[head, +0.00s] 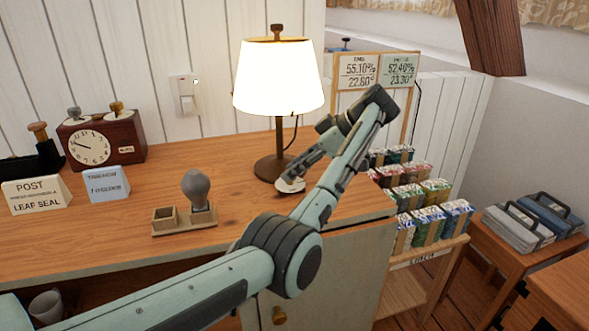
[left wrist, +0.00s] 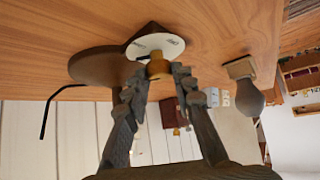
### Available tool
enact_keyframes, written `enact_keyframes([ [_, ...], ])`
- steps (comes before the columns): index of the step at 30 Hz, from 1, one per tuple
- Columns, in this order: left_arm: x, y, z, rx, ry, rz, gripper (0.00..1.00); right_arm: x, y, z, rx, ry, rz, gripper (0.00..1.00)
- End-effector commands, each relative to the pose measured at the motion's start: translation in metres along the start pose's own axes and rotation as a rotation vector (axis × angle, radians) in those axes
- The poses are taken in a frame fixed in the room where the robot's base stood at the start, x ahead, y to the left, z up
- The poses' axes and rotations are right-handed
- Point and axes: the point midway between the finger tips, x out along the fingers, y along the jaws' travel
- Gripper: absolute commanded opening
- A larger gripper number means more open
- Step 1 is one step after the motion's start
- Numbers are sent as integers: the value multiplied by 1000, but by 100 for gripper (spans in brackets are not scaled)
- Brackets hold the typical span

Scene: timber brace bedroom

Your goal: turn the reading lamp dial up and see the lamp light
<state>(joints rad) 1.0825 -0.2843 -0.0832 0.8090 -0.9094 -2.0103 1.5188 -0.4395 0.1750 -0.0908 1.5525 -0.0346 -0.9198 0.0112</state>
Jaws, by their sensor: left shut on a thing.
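The reading lamp (head: 278,75) stands at the back of the wooden desk, and its shade glows bright. Its dark round base (head: 268,168) rests on the desk top. The dial has a pale round plate (head: 290,185) in front of the lamp base. In the left wrist view the plate (left wrist: 155,46) carries a brass-coloured knob (left wrist: 158,68). My left gripper (head: 292,176) is shut on the knob, one finger on each side; in the left wrist view the gripper (left wrist: 159,75) hides part of it. My right gripper shows in neither view.
A wooden stand with a grey bulb-shaped object (head: 196,188) is left of the lamp. A clock (head: 100,142) and signs stand further left. A wall switch (head: 185,95) is behind. A rack of small packets (head: 420,190) stands beyond the desk's right edge.

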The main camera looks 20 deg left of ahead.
Motion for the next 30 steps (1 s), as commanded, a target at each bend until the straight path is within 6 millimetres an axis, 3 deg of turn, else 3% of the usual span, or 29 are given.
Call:
enact_keyframes([
  [12, 1, 1, 0, -109, -1, -114, 0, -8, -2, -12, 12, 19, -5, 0],
  [29, 2, 1, 0, -126, -2, -131, 0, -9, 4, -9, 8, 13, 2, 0],
  [30, 2, 1, 0, -126, -2, -131, 27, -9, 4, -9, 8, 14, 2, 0],
])
